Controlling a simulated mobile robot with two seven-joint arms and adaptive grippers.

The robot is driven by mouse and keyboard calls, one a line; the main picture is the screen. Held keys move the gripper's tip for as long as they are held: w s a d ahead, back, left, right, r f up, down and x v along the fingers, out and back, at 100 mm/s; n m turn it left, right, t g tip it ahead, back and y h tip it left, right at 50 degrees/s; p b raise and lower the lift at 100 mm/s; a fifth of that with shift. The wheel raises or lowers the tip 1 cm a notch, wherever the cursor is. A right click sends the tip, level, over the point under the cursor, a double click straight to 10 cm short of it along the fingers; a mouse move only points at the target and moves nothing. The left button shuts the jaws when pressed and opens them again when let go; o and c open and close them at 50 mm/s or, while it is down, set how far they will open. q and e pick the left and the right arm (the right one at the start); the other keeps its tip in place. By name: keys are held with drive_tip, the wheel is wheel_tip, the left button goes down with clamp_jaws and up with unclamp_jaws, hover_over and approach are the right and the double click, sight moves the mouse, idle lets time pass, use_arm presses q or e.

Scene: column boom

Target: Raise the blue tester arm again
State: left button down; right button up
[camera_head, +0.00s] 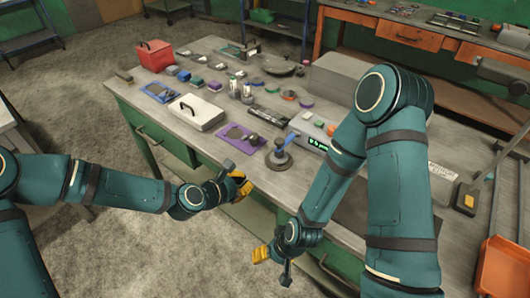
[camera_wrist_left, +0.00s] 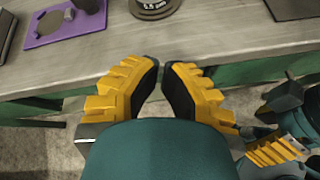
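A small tester stands near the front edge of the bench in the head view. Its round dark base (camera_head: 278,158) is on the top, and a thin bluish arm (camera_head: 289,141) slants up to the right from it. In the left wrist view only the round base (camera_wrist_left: 153,8), marked with a size, shows at the top edge; its arm is out of frame. My left gripper (camera_head: 243,184) is in front of the bench edge, apart from the tester, with its yellow fingers nearly together and empty. My right gripper (camera_head: 262,254) hangs in front of the bench, lower; its finger gap is unclear.
A purple mat (camera_head: 232,142) lies left of the tester, also in the left wrist view (camera_wrist_left: 70,24). A white case (camera_head: 196,112), a blue mat (camera_head: 160,92) and a red box (camera_head: 153,55) are farther left. A grey device with a green display (camera_head: 318,143) stands to the right.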

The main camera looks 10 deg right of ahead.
sight(286, 142)
use_arm(q)
drive_tip(key=w+r+n, duration=0.1)
drive_tip(key=w+r+n+t, duration=0.1)
drive_tip(key=shift+w+d+r+n+h, duration=0.1)
drive_tip(key=shift+d+r+n+h, duration=0.2)
drive_tip(key=shift+d+n, duration=0.1)
drive_tip(key=b+x, duration=0.2)
drive_tip(key=x, duration=0.7)
drive_tip(key=shift+d+f, duration=0.1)
drive_tip(key=shift+f, duration=0.05)
drive_tip(key=shift+w+d+r, duration=0.7)
drive_tip(key=shift+d+r, duration=0.3)
drive_tip(key=shift+d, duration=0.05)
drive_tip(key=shift+w+d+r, duration=0.2)
drive_tip(key=shift+d+r, duration=0.1)
drive_tip(key=shift+r, duration=0.1)
drive_tip(key=shift+r, duration=0.1)
